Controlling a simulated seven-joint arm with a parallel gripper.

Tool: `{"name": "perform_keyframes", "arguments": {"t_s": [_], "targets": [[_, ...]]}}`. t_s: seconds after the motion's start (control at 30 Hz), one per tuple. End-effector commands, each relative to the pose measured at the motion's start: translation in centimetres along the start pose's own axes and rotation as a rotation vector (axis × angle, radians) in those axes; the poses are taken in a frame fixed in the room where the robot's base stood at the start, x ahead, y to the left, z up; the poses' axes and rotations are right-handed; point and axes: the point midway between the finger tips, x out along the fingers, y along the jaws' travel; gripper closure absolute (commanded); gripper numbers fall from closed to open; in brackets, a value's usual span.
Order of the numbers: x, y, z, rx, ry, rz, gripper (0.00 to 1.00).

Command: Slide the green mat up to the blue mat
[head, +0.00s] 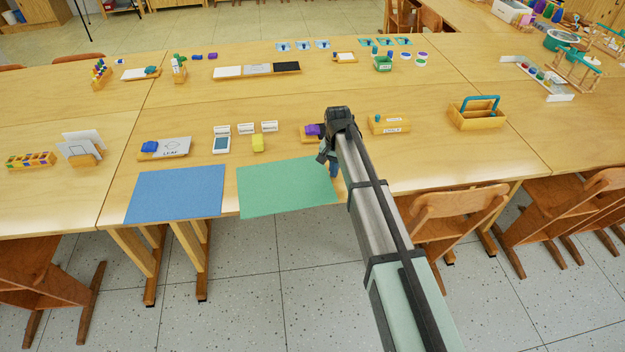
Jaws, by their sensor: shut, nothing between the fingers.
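The green mat (285,187) lies flat at the front edge of the table, its near edge at or slightly over that edge. The blue mat (176,194) lies to its left, with a narrow strip of bare table between the two. My gripper (333,172) is shut and empty at the right edge of the green mat, pointing down. I cannot tell whether the fingertips touch the mat. My arm hides the table just right of the mat.
A wooden box (389,124) stands right of my arm. A chair (450,215) is at the front right.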

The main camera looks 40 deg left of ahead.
Motion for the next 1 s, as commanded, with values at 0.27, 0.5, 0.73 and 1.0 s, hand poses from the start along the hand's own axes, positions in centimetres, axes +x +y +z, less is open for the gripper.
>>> {"name": "perform_keyframes", "arguments": {"t_s": [0.27,0.5,0.73,1.0], "targets": [[-0.01,-0.02,0.00,0.000,0.000,0.000,1.00],[0.01,-0.25,0.14,0.000,0.000,0.000,1.00],[0.05,-0.64,0.42,0.000,0.000,0.000,1.00],[0.10,-1.00,0.68,0.000,0.000,0.000,1.00]]}}
